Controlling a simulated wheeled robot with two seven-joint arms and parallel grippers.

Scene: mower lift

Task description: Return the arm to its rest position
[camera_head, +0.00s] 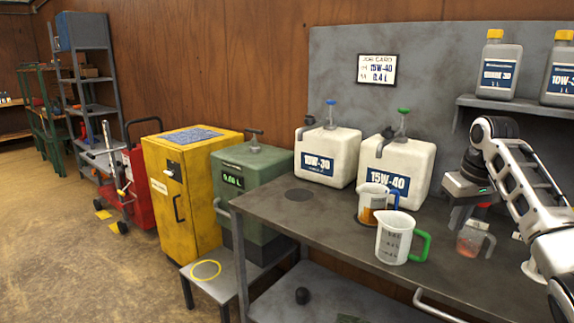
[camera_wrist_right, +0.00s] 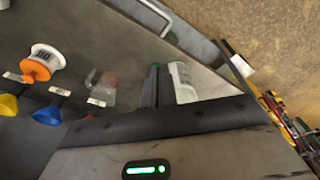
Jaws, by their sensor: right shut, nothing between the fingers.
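My right arm (camera_head: 527,190) comes in from the right edge in the head view. My right gripper (camera_head: 461,218) points down over the right part of the workbench (camera_head: 330,228), its fingers shut with nothing between them. A small clear jug with reddish contents (camera_head: 470,240) stands just beside and below the fingers; I cannot tell how wide the gap is. In the right wrist view the shut fingers (camera_wrist_right: 152,88) show, with a white jug (camera_wrist_right: 184,82) beyond them. My left gripper is in neither view.
A white jug with a green handle (camera_head: 394,240) and a jug with amber liquid (camera_head: 372,203) stand on the bench. Two white canisters (camera_head: 328,153) (camera_head: 396,168) stand behind. A shelf (camera_head: 520,106) holds bottles. Colored funnels (camera_wrist_right: 48,115) show in the wrist view.

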